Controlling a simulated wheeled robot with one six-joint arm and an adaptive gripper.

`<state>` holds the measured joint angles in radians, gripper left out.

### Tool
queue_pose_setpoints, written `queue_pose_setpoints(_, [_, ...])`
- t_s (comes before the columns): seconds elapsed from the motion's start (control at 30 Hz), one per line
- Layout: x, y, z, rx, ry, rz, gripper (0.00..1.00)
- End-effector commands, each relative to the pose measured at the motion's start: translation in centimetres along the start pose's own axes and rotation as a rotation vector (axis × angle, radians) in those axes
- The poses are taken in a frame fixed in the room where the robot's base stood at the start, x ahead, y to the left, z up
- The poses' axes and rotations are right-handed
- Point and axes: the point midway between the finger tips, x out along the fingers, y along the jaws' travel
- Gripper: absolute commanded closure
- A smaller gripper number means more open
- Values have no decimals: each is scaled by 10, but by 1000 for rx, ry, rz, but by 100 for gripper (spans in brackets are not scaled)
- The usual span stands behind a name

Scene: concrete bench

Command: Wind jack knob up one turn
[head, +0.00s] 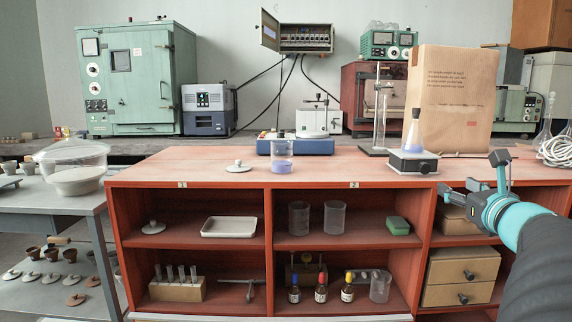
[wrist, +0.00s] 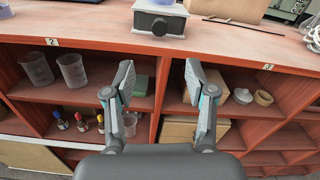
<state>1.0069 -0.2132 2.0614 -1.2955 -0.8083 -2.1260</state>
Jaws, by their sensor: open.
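The lab jack (head: 413,161), a low box with a light top plate, stands near the front edge of the red bench. A flask with pale violet liquid (head: 414,138) stands on it. The jack's dark round knob (head: 424,168) is on its front face; it also shows in the wrist view (wrist: 159,27), above and beyond my fingertips. My gripper (head: 474,177) is to the right of the jack in the head view, apart from it. In the wrist view my gripper (wrist: 159,74) is open and empty, with the knob roughly centred between the fingers.
A tall paper bag (head: 455,95) stands behind the jack, and a retort stand (head: 378,115) is behind it to the left. A beaker (head: 281,148) stands further left. The red bench front edge (wrist: 230,55) and open shelves lie below the jack.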

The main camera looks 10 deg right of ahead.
Motion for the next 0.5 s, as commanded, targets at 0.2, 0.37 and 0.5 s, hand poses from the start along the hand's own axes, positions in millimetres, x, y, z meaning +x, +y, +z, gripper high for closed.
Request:
queue_pose_setpoints(0.2, [26,1,0,-3,1,6,44])
queue_pose_setpoints(0.37, [56,1,0,-2,0,6,44])
queue_pose_setpoints(0.5, [82,2,0,-1,0,5,44])
